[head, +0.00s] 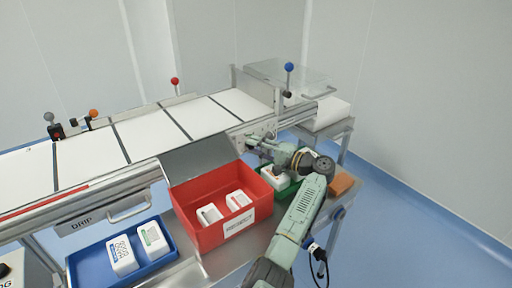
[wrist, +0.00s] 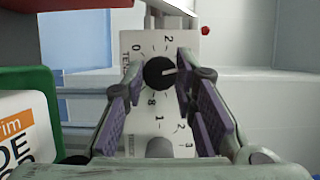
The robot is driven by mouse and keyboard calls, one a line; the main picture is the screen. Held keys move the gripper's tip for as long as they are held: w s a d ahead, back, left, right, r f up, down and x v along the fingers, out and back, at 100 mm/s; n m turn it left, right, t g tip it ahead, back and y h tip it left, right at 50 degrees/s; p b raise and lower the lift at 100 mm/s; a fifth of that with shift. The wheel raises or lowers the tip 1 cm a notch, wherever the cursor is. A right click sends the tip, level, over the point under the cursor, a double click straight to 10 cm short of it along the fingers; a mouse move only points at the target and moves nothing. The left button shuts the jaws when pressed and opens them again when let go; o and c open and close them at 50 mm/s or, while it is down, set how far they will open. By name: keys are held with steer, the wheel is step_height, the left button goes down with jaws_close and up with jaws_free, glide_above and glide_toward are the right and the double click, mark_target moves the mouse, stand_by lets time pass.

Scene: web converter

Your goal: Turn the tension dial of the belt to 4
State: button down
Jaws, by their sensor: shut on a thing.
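The tension dial (wrist: 160,72) is a round black knob on a white panel (wrist: 136,138) in the wrist view. Its white pointer mark points right and very slightly up. A 0 shows at its upper left, a 2 at its upper right and an 8 below; the numbers at the right are hidden by a finger. My gripper (wrist: 163,75) has one finger on each side of the knob and is shut on it. In the head view my gripper (head: 252,141) is at the conveyor's side, where the dial is too small to make out.
A grey knob (wrist: 160,148) with its own numbers sits below the dial. A red bin (head: 190,219) and a green bin (head: 291,190) with white boxes stand close by my arm. A blue tray (head: 88,282) is at the left. The white belt (head: 145,134) runs behind.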

steer(key=c, duration=1.3)
jaws_free()
steer(key=v, duration=1.2)
steer(key=shift+d, duration=0.1)
